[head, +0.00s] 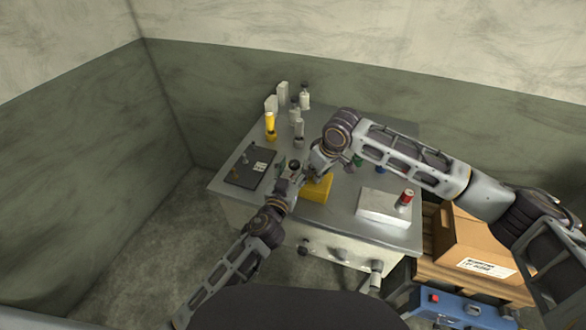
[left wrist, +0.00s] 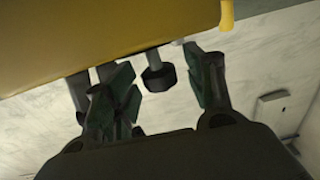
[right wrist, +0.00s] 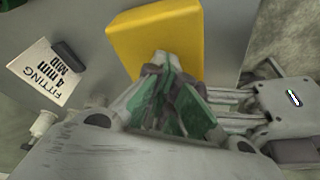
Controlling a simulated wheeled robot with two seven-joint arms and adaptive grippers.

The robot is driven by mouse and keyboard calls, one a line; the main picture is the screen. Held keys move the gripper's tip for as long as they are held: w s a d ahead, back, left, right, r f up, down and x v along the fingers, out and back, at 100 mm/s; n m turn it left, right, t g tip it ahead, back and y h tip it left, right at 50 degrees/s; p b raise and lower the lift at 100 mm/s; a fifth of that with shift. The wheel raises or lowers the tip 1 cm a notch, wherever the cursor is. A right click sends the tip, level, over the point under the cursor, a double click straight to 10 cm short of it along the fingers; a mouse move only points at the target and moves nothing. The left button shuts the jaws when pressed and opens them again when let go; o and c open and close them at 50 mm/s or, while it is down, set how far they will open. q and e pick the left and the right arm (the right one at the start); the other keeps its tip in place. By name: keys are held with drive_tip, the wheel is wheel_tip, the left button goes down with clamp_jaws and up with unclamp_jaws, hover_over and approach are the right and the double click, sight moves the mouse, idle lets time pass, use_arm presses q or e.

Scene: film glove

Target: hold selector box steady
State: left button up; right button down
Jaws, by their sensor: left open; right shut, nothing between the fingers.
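The yellow selector box (head: 317,191) sits on the grey table near its front middle. It fills the top of the left wrist view (left wrist: 100,35) and shows large in the right wrist view (right wrist: 160,35). My left gripper (left wrist: 160,75) is open close beside the box, with a black knob (left wrist: 159,78) on a stem showing between its fingers. I cannot tell whether the fingers touch the box. My right gripper (right wrist: 163,65) is shut and empty, its green-padded fingers together right at or over the box. Contact is unclear. In the head view the arms partly hide the box.
A dark panel (head: 240,175) lies left on the table; a yellow bottle (head: 270,124) and several pale bottles stand behind it. A white block (head: 383,208) and a red-topped cylinder (head: 404,200) are at right. A white label card (right wrist: 46,72) lies beside the box. A cardboard box (head: 462,240) stands right.

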use_arm(q)
drive_tip(key=shift+s, duration=0.15)
drive_tip(key=shift+v, duration=3.9)
